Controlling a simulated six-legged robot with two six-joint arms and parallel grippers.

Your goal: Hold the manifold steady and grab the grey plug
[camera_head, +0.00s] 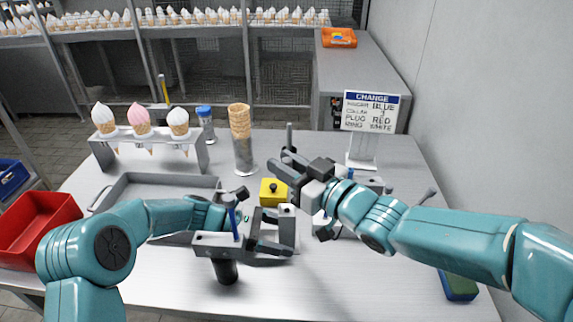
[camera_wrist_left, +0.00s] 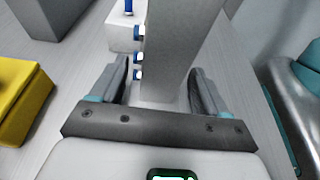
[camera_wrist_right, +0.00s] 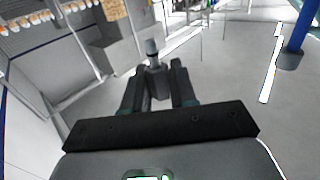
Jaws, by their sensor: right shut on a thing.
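My right gripper (camera_head: 283,165) is raised above and beyond the left one. In the right wrist view its fingers (camera_wrist_right: 158,85) are closed on the grey plug (camera_wrist_right: 152,48), whose rounded head sticks out past the tips. My right arm hides part of the manifold.
A yellow block (camera_head: 273,191) sits just behind my left gripper. A grey tray (camera_head: 150,185), a cone rack (camera_head: 150,152) and a cone stack (camera_head: 240,125) stand at left. A sign (camera_head: 370,112) stands at the back right. The table's front is mostly clear.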

